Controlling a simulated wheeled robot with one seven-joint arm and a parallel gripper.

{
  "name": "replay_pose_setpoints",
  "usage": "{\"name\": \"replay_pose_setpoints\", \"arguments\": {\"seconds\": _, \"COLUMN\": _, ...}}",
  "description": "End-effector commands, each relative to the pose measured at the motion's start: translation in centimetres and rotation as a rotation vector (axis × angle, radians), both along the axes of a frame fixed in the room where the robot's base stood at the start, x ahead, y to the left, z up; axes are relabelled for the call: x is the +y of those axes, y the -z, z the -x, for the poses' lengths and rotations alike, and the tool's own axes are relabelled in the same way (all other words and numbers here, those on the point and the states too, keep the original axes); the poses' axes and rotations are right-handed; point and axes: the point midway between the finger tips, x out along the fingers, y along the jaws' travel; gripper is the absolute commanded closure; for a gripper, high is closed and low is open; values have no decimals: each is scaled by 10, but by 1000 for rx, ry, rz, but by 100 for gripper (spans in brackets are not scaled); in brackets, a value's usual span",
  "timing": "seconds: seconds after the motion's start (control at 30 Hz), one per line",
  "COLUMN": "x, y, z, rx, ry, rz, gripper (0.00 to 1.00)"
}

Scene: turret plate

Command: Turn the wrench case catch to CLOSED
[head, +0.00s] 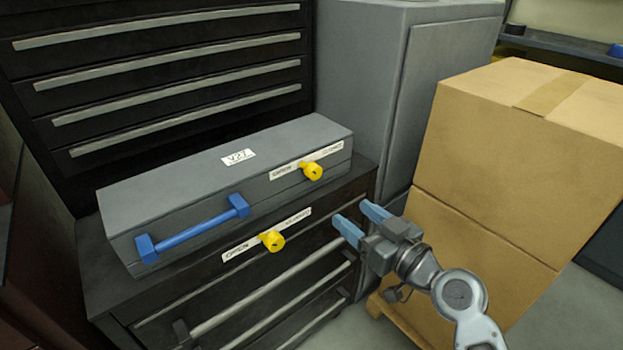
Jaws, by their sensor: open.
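A long grey case (225,180) lies on a black drawer cabinet. Its front has a blue bar handle (195,232) and, to the right, a yellow catch (313,171) on a white label strip (283,171). A second yellow catch (272,240) with its own white strip (240,247) is on the cabinet front below. The strip lettering is too small to read surely, so I cannot tell either catch's setting. My gripper (350,214) has blue fingers, spread apart and empty. It is right of the lower catch and below and right of the case's catch, touching neither.
The black drawer cabinet (115,298) has long bar handles below the case. A taller black drawer unit (150,55) stands behind. A grey cabinet (360,90) is at the back. Stacked cardboard boxes (490,200) stand close to the right of my gripper. Some grey floor shows at lower right.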

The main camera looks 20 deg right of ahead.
Motion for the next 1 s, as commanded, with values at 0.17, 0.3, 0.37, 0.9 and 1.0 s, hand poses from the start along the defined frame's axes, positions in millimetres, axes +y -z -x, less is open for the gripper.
{"name": "replay_pose_setpoints", "arguments": {"seconds": 0.17, "x": 0, "y": -23, "z": -28, "rx": -54, "ry": -47, "rz": 2, "gripper": 39}}
{"name": "replay_pose_setpoints", "arguments": {"seconds": 0.3, "x": 2, "y": -28, "z": -37, "rx": -64, "ry": -57, "rz": 3, "gripper": 39}}
{"name": "replay_pose_setpoints", "arguments": {"seconds": 0.37, "x": 4, "y": -28, "z": -43, "rx": -64, "ry": -57, "rz": 3, "gripper": 39}}
{"name": "replay_pose_setpoints", "arguments": {"seconds": 0.9, "x": 24, "y": -27, "z": -104, "rx": -62, "ry": -56, "rz": 3, "gripper": 39}}
{"name": "replay_pose_setpoints", "arguments": {"seconds": 1.0, "x": 25, "y": -26, "z": -105, "rx": -62, "ry": -56, "rz": 3, "gripper": 39}}
